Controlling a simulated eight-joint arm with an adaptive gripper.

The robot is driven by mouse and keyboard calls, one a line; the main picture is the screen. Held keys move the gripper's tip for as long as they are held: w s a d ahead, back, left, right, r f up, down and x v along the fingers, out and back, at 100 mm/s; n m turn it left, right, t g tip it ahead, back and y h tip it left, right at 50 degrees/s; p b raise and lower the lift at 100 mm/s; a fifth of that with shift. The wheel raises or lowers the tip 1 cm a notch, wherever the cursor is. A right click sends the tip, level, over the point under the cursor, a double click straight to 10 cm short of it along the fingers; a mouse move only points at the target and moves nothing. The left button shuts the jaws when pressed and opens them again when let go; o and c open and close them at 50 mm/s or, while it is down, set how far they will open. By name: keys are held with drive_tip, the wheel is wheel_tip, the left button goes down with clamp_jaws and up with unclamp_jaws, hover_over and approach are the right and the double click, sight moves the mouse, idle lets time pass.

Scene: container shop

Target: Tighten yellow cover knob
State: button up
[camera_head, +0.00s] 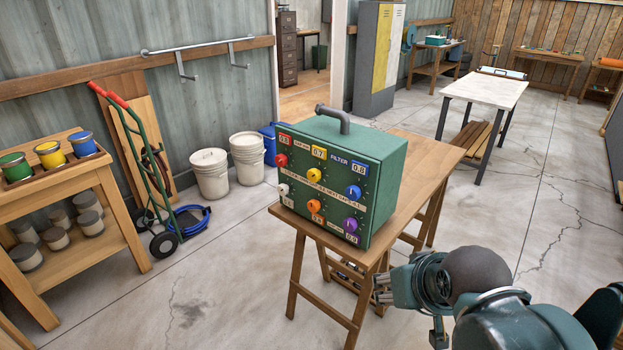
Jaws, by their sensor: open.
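A green box (368,152) with a handle on top stands on a wooden trestle table. Its front panel carries several coloured knobs. The yellow knob (314,174) is in the upper middle of the panel, below a yellow label reading 0.7. A red knob (282,160) is to its left and a blue knob (353,192) to its right. White, orange and purple knobs form the lower row. My gripper (380,290) is at the lower right, apart from the box and lower than the panel. It is open and empty, its fingers pointing left.
The wooden table (425,165) under the box has free top to the right. A hand truck (140,170), white buckets (210,175) and a shelf with paint cans (50,155) stand at the left. A white-topped table (487,91) is behind. The floor in front is clear.

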drive_tip(key=shift+r, duration=0.1)
drive_tip(key=w+d+r+n+g+h+p, duration=0.1)
drive_tip(key=w+d+r+n+h+p, duration=0.3)
drive_tip(key=w, duration=0.4)
drive_tip(key=w+d+r+n+h+p, duration=0.25)
drive_tip(key=w+r+p, duration=0.25)
drive_tip(key=w+r, duration=0.25)
drive_tip(key=w+a+r+n+t+h+p, duration=0.1)
drive_tip(key=w+a+r+n+h+p, duration=0.15)
drive_tip(key=w+r, duration=0.35)
drive_tip(key=w+a+r+n+h+p, duration=0.2)
drive_tip(key=w+a+r+h+p, duration=0.15)
drive_tip(key=w, duration=0.45)
drive_tip(key=w+a+t+h, duration=0.1)
drive_tip(key=w+a, duration=0.1)
drive_tip(key=a, duration=0.2)
drive_tip(key=n+t+b, duration=0.5)
drive_tip(key=b, duration=0.1)
approach(314, 176)
drive_tip(key=shift+w+d+y, duration=0.2)
drive_tip(key=shift+w+d, duration=0.05)
drive_tip(key=shift+w, duration=0.3)
drive_tip(key=shift+w+d+y, duration=0.15)
drive_tip(key=shift+w+d, duration=0.05)
drive_tip(key=shift+w, duration=0.4)
